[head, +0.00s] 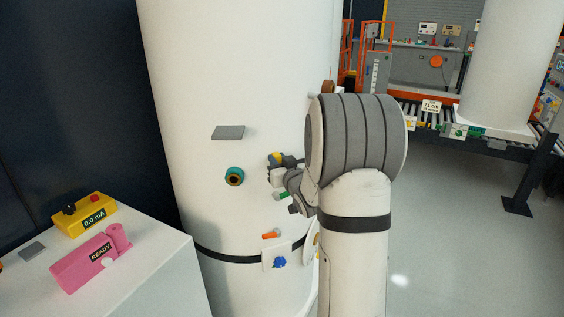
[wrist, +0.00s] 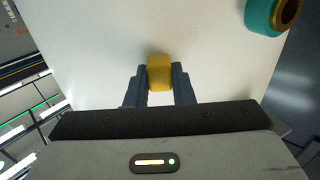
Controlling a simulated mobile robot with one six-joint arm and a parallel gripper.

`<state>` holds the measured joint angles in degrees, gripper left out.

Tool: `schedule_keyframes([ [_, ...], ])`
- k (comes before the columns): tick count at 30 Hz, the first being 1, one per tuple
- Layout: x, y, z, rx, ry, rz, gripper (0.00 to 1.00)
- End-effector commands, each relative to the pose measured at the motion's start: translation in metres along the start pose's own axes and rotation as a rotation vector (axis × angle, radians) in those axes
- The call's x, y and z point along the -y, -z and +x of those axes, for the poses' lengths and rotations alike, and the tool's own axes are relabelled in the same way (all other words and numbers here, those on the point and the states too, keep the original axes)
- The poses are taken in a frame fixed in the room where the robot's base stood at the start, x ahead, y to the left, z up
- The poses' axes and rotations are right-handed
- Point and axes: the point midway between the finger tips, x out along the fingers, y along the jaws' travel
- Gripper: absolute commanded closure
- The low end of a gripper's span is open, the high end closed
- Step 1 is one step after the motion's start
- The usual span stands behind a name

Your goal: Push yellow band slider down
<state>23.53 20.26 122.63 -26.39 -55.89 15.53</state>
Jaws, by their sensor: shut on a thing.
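The yellow slider (wrist: 160,72) sits between the two dark fingers of my gripper (wrist: 159,84) in the wrist view, against the white tank wall. The fingers are shut on its sides. In the head view, only a small yellow part of the slider (head: 276,156) shows at my gripper (head: 279,165), in front of the white tank (head: 225,70). My arm hides the tank's right side. A track or scale for the slider cannot be made out.
A teal fitting (head: 234,176) and a grey plate (head: 228,132) are left of my gripper. Below are an orange handle (head: 271,235) and a blue knob (head: 279,262).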

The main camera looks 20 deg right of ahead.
Motion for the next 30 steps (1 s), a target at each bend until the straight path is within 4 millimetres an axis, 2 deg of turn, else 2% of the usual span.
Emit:
schedule_keyframes([
  [2,0.000,-0.008,0.000,-0.001,0.000,-0.001,1.00],
  [11,0.000,-0.005,0.000,0.001,0.000,0.000,1.00],
  [12,0.000,-0.005,0.000,0.001,0.000,0.000,0.75],
  [19,-0.001,-0.005,0.000,0.000,-0.001,0.000,0.57],
  [26,-0.001,-0.005,-0.001,0.000,-0.002,0.000,0.56],
  [30,-0.001,-0.006,-0.013,-0.001,-0.002,0.000,0.56],
])
